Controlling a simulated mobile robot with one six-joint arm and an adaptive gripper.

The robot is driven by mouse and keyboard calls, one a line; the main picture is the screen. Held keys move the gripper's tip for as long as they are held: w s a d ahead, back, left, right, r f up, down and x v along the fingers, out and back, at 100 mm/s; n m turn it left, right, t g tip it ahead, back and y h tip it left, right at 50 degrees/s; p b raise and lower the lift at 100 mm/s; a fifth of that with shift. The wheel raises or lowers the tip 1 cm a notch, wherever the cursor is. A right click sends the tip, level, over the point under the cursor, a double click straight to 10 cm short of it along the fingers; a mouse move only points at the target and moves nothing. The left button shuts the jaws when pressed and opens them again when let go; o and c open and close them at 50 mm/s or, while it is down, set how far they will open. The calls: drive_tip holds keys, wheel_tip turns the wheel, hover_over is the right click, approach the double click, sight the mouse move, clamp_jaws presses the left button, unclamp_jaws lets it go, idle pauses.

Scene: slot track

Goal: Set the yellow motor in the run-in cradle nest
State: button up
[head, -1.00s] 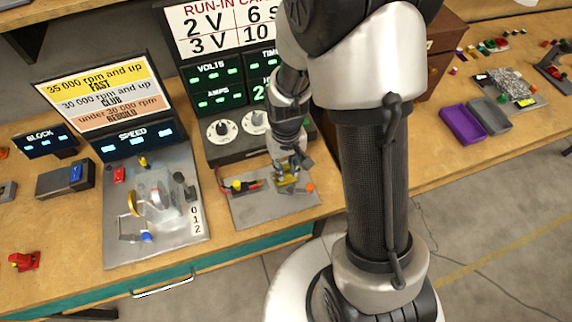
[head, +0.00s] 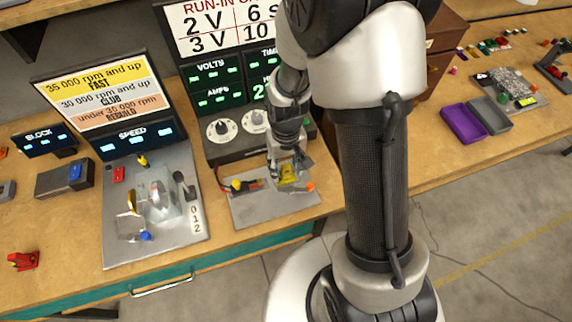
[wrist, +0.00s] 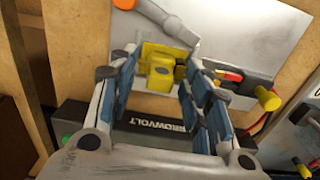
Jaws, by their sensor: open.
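The yellow motor (wrist: 161,72) sits at the yellow cradle nest (wrist: 183,52) on a grey plate in the wrist view. In the head view the motor's yellow (head: 289,175) shows just under my gripper (head: 290,164). My gripper (wrist: 163,62) is open, with one finger on each side of the motor and visible gaps between. A grey lever (wrist: 168,22) reaches over the far side of the nest. I cannot tell whether the motor is fully seated, as its underside is hidden.
Red and yellow clip leads (head: 240,185) lie left of the nest on the cradle plate (head: 262,211). The run-in panel (head: 230,128) stands close behind. The speed rig (head: 152,205) is to the left. A purple tray (head: 462,124) is far right.

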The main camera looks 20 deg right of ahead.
wheel_tip(320, 180, up, 12)
drive_tip(key=s+r+t, duration=0.4)
drive_tip(key=s+r, duration=1)
drive_tip(key=s, duration=0.1)
drive_tip(key=shift+t, duration=0.3)
drive_tip(key=shift+c, duration=0.5)
idle(0.9)
